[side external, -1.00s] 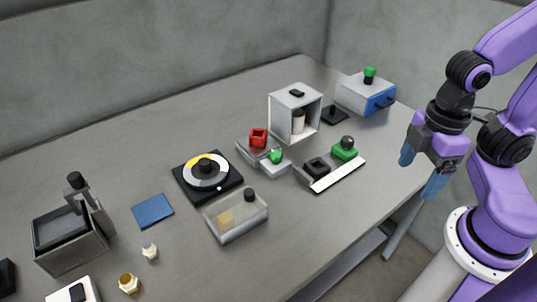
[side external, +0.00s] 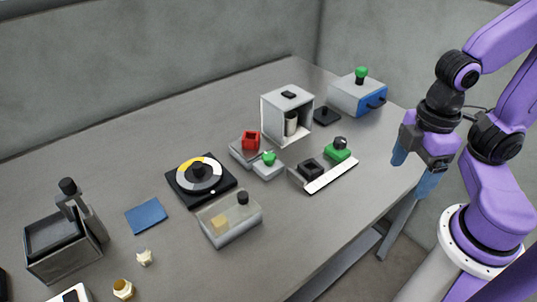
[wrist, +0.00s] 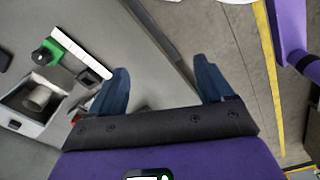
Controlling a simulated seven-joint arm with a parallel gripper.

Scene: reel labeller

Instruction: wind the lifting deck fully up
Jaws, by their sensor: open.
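A grey open-topped box (side external: 64,262) with a dark inner platform (side external: 52,232) stands at the far left of the table in the side view. A grey post with a black knob (side external: 68,186) rises at its back right; it looks like the lifting deck, though I cannot be sure. The platform sits near the box rim. My gripper (side external: 412,170) hangs at the right edge of the table, far from this box. Its blue fingers are apart and empty, also in the wrist view (wrist: 161,75). The wrist view does not show the box.
A dial (side external: 199,174), a clear lidded box (side external: 231,221), a red-and-green-topped unit (side external: 243,156), a white open cabinet (side external: 269,117), a green-knobbed drawer box (side external: 350,97) and a white-edged strip unit (side external: 331,178) crowd the middle and right. A blue pad (side external: 146,216) lies near the grey box.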

